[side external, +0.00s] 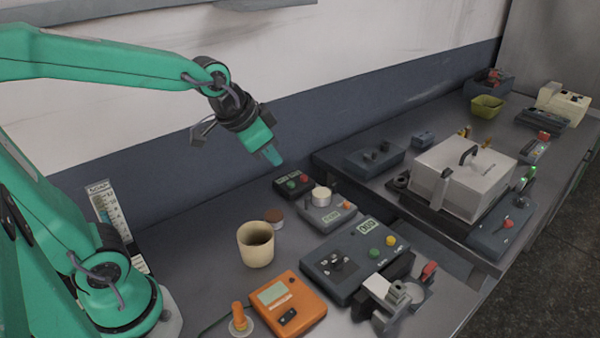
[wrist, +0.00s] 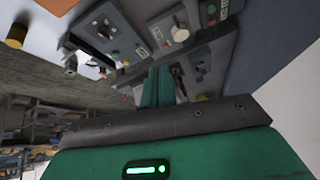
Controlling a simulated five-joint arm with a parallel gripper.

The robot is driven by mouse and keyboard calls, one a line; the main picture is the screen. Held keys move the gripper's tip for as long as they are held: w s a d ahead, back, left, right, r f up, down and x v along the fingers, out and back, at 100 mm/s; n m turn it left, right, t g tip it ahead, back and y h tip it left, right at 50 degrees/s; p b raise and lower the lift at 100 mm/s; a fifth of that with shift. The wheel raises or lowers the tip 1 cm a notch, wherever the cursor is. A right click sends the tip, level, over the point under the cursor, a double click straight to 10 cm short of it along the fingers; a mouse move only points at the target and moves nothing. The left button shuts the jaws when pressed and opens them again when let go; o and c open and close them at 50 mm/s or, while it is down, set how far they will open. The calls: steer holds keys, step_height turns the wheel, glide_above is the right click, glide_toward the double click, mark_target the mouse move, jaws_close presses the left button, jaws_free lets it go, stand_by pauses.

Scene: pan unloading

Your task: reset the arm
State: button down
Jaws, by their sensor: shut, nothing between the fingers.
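My gripper (side external: 272,157) is shut and empty. It hangs in the air above the back of the bench, tilted down and to the right, left of the large metal box. In the wrist view its green fingers (wrist: 159,86) are together, with nothing between them. My green arm reaches in from the left at the top of the side view. No pan can be made out for certain in either view.
Below my gripper are a small dark button box (side external: 293,184), a grey box with a white knob (side external: 326,212), a beige cup (side external: 256,246) and an orange meter (side external: 288,303). A lidded metal box (side external: 462,178) stands further right. The space around my gripper is clear.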

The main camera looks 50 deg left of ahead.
steer(key=s+n, duration=0.2)
steer(key=s, duration=0.9)
steer(key=shift+s+a+n+g, duration=0.15)
steer(key=shift+s+n+g, duration=0.05)
steer(key=shift+n+g, duration=0.1)
